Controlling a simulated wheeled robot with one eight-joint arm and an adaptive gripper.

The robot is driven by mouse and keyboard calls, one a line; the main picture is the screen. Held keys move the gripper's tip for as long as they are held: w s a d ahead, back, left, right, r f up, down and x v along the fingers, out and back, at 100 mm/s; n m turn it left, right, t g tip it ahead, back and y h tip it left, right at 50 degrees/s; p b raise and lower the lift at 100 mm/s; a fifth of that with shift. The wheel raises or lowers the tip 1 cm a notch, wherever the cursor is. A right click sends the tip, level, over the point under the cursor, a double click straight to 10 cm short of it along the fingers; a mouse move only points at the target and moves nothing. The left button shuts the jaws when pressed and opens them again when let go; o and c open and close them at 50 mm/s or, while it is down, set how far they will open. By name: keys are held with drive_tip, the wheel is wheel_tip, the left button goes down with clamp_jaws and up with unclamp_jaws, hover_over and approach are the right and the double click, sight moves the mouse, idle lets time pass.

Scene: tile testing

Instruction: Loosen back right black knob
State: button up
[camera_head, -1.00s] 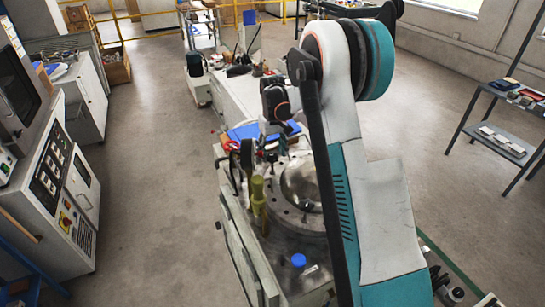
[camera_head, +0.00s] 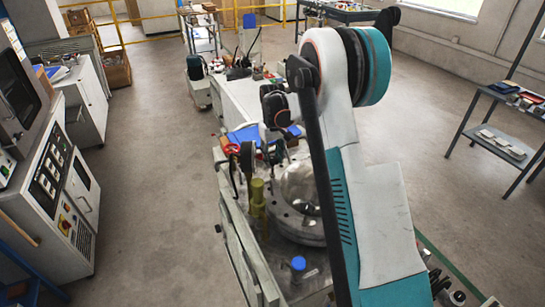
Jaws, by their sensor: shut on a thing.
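The test machine has a round metal plate (camera_head: 297,228) with a shiny dome (camera_head: 299,184) on top. My gripper (camera_head: 273,158) points down at the back of this machine, behind and left of the dome. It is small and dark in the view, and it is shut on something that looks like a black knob. The knob itself cannot be made out clearly between the fingers. A dark upright part (camera_head: 247,156) stands just left of my gripper. My white and teal arm covers the right side of the machine.
An olive-yellow cylinder (camera_head: 258,196) stands left of the dome. A blue cap (camera_head: 298,263) is on the front of the machine. A blue item (camera_head: 243,134) lies behind it on a white bench (camera_head: 236,97). The floor (camera_head: 150,190) to the left is clear.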

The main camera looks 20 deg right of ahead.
drive_tip(key=n, duration=0.4)
drive_tip(key=shift+n, duration=0.3)
drive_tip(key=n, duration=0.4)
drive_tip(key=shift+n+p, duration=0.3)
drive_tip(key=n, duration=0.4)
drive_tip(key=shift+n, duration=2.2)
drive_tip(key=o, duration=1.1)
